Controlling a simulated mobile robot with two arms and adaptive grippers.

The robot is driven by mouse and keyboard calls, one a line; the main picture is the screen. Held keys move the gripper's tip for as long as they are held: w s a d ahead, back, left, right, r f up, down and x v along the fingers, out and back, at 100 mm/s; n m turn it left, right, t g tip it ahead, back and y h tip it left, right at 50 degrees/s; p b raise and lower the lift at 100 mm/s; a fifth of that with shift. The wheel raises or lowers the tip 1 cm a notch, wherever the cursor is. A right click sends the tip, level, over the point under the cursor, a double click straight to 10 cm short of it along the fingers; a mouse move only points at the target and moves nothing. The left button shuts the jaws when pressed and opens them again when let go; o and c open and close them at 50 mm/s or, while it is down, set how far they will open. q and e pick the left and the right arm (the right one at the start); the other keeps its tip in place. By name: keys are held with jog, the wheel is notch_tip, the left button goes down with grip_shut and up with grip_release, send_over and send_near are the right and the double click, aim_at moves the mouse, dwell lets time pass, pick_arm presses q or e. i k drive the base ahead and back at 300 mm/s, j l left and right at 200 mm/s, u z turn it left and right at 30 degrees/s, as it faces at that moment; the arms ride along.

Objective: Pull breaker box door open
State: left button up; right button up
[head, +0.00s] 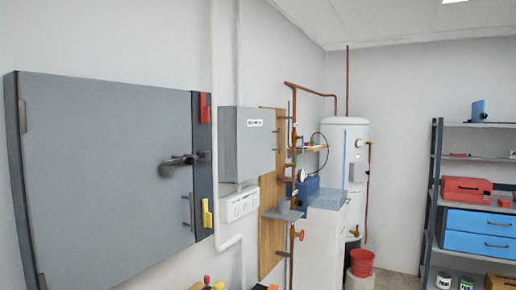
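A large grey wall box fills the left of the head view, and I take it to be the breaker box. Its flat grey door (105,190) appears shut, with hinges along the left edge. A dark lever handle (178,162) sits near the door's right edge. A thin vertical pull handle (189,212) is below it. The dark right-hand strip carries a red piece (205,108) at the top and a yellow piece (207,213) lower down. Neither of my grippers is in view.
A smaller grey box (245,147) with a label hangs to the right, above a white switch unit (238,204). Beyond are copper pipes, a white water tank (344,150), a red bucket (362,262) and a shelf with a blue drawer unit (478,231). Small coloured items show at the bottom edge.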

aim_at(256, 127)
jog(key=i+l+u, duration=0.15)
jog(key=u, duration=0.55)
jog(key=i+l+u, duration=0.25)
jog(key=i+l, duration=0.2)
jog(key=l, duration=0.2)
jog(key=i+l+u, duration=0.15)
jog(key=l, duration=0.25)
jog(key=i+l+u, duration=0.1)
jog(key=l, duration=0.25)
jog(key=i+l+u, duration=0.15)
jog(key=l, duration=0.25)
jog(key=i, duration=0.1)
